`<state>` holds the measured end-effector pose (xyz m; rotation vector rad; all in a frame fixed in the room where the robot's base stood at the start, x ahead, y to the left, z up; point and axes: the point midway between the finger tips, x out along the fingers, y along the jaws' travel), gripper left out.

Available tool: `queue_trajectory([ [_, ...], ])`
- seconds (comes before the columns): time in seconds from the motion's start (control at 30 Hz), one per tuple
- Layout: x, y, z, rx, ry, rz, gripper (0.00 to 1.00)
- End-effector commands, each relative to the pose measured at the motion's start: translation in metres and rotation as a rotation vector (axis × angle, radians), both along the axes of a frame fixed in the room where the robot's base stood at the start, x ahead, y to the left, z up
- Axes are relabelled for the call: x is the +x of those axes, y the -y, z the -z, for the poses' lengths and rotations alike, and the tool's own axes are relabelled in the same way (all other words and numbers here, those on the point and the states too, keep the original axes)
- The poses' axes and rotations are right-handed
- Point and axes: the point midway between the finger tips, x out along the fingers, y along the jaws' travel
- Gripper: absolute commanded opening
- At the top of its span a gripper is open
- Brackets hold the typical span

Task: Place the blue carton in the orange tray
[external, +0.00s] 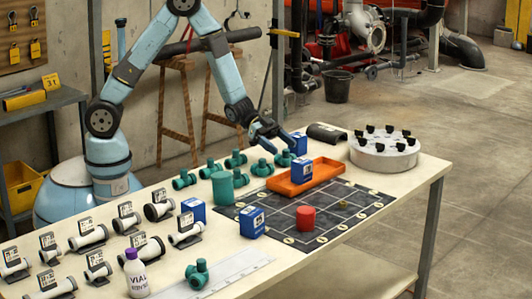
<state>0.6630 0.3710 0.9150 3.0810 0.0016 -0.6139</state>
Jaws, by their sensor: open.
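The orange tray (328,171) lies at the back edge of the dark gridded mat. A blue carton (302,170) with a white label stands upright at the tray, seemingly inside it. Another blue carton (299,144) stands just behind the tray. Two more blue cartons stand on the left, one on the table (193,210) and one at the mat's near left edge (252,223). My gripper (287,143) is open and empty, above the tray's back left side, close to the rear carton. I cannot tell whether it touches that carton.
A red cylinder (306,217) stands on the mat (340,220). A round grey carousel (384,157) stands at right. White pipe pieces, a vial bottle (136,273) and a ruler fill the near left.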

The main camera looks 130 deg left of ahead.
Motion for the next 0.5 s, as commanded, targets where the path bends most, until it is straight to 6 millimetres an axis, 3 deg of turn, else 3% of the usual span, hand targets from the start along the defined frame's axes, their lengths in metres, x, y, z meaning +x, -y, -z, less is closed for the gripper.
queue_trajectory([
  [0.2,-0.012,0.0,-0.005,0.0,0.0,0.0,0.85],
  [0.5,-0.009,0.004,-0.013,0.019,-0.012,-0.004,0.85],
])
